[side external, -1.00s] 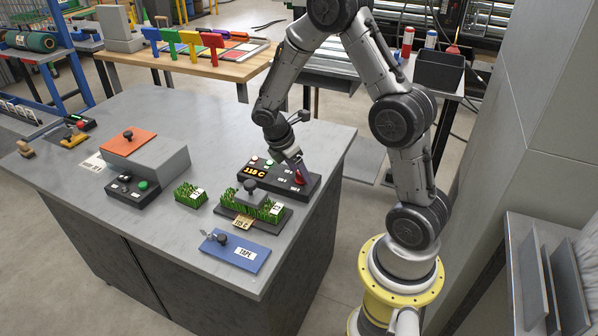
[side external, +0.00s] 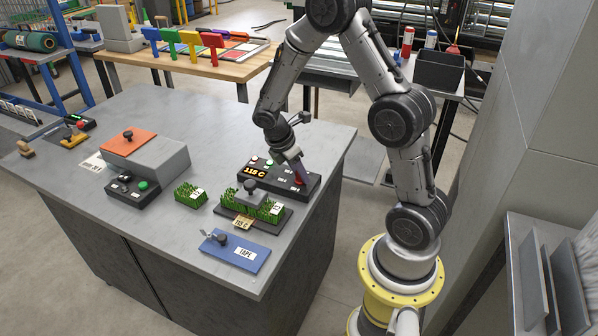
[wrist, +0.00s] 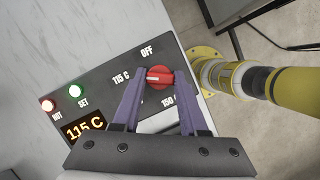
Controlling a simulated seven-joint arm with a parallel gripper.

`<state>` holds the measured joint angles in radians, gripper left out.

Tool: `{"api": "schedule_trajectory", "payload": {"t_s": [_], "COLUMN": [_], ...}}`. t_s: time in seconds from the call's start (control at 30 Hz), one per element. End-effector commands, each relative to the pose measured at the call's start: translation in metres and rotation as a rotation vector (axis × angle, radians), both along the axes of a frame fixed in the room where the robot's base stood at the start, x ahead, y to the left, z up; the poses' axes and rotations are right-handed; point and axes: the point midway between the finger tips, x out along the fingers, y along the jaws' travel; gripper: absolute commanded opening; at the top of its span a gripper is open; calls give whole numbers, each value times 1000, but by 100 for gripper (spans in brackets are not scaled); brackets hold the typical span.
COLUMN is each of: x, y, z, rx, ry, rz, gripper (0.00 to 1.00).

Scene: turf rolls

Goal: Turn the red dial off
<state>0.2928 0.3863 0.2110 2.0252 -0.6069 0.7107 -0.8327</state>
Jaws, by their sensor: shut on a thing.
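The red dial (wrist: 160,77) sits on the black control box (side external: 262,182), between the labels OFF, 115 C and 150. Its white line runs roughly sideways in the wrist view, with one end toward the 115 C label. My gripper (wrist: 159,80) points down over the box, its two purple fingers closed on opposite sides of the dial. In the side view the dial (side external: 299,182) is partly hidden by the fingers. The box's orange display (wrist: 84,128) reads 115 C.
In front of the box stands a grass-topped black plate (side external: 284,219) with a grey handle.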

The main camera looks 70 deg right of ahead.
Motion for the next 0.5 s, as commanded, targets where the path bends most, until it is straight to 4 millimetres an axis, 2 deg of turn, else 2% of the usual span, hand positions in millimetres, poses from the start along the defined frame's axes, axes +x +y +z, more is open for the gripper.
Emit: {"api": "schedule_trajectory", "payload": {"t_s": [0.27,0.5], "x": [1,2], "y": [-1,-1], "z": [1,1], "rx": [-1,0], "ry": [-1,-2], "rz": [-89,-279], "gripper": [0,0]}}
